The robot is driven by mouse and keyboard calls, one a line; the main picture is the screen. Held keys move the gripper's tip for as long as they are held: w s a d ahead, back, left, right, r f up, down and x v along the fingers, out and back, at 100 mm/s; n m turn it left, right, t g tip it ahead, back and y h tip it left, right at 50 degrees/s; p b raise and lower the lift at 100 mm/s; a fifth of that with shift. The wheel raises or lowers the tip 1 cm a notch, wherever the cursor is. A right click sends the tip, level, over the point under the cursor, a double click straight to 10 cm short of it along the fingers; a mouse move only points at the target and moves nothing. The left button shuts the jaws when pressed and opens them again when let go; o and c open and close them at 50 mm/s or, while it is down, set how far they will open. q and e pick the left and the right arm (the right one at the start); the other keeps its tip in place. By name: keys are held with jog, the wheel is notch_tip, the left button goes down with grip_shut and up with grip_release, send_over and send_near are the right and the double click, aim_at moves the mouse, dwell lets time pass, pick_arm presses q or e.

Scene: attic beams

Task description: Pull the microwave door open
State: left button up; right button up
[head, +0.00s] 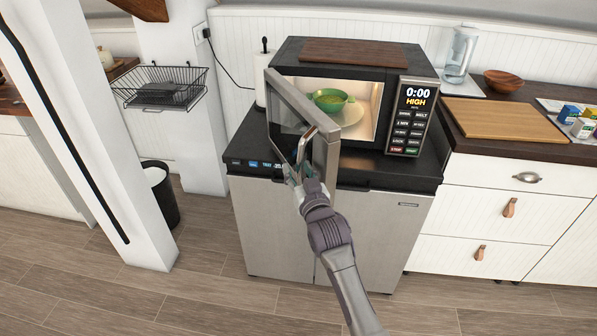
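The microwave (348,62) stands on a dark counter, black with a lit inside. Its door (287,112) is swung well open toward me, hinged on the left. A green bowl or cup (330,99) sits on a pale plate (352,114) inside. The metal door handle (306,143) is on the door's front, near its free edge. My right gripper (298,174) is at the lower part of this handle, and its fingers appear closed around it; they are small and partly hidden. My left gripper is not in view.
A wooden board (354,52) lies on the microwave. Right of it are a control panel (409,117), a glass pitcher (460,53), a wooden bowl (503,81) and a cutting board (502,119). A white post (95,130), bin (160,193) and wire basket (163,86) are left. The front floor is clear.

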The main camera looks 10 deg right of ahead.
jog(key=shift+s, duration=0.2)
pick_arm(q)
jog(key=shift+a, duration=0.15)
pick_arm(e)
jog(key=s+d, duration=0.1)
jog(key=s, duration=1)
jog(key=shift+s+d, duration=0.3)
